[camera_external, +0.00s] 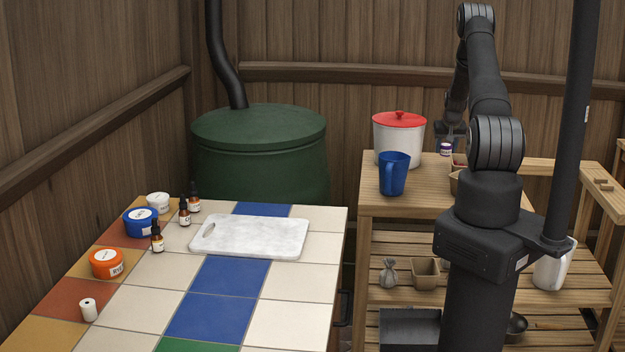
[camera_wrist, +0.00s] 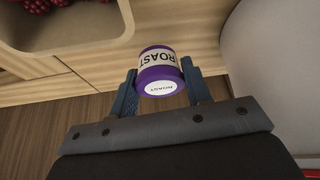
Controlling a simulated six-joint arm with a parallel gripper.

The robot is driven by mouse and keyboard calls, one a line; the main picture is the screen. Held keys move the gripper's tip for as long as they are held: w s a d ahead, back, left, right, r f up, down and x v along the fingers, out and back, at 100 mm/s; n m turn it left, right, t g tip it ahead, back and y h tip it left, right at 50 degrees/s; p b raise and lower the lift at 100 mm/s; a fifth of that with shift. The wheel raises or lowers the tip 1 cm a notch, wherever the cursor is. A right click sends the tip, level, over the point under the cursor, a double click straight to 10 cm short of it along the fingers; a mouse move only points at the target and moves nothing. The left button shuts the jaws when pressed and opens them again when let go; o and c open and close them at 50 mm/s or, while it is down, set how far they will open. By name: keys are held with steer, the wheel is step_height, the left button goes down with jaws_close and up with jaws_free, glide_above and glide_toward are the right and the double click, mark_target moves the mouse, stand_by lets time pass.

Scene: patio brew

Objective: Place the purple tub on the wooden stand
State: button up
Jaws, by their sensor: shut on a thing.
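The purple tub (camera_wrist: 160,75) has white labels reading ROAST. It sits between the two blue fingers of my gripper (camera_wrist: 160,80) in the wrist view, and the gripper is shut on it. In the external view the small purple tub (camera_external: 446,149) shows under my gripper (camera_external: 447,143), at the back of the wooden stand (camera_external: 425,205), right of a white pot. The stand's light wooden top (camera_wrist: 205,25) is also in the wrist view. I cannot tell whether the tub touches it. Part of the gripper is hidden by the pot and arm in the external view.
A white pot with a red lid (camera_external: 398,140) and a blue pitcher (camera_external: 393,175) stand on the wooden top. A wooden box (camera_wrist: 60,45) with red berries is close to the tub. A tiled table (camera_external: 290,285) with a white board (camera_external: 250,238) and several containers is at left.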

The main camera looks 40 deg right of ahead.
steer(key=shift+f, duration=1.8)
steer(key=shift+f, duration=0.1)
steer(key=o, duration=1)
steer(key=v, duration=1.2)
steer(key=x, duration=1.2)
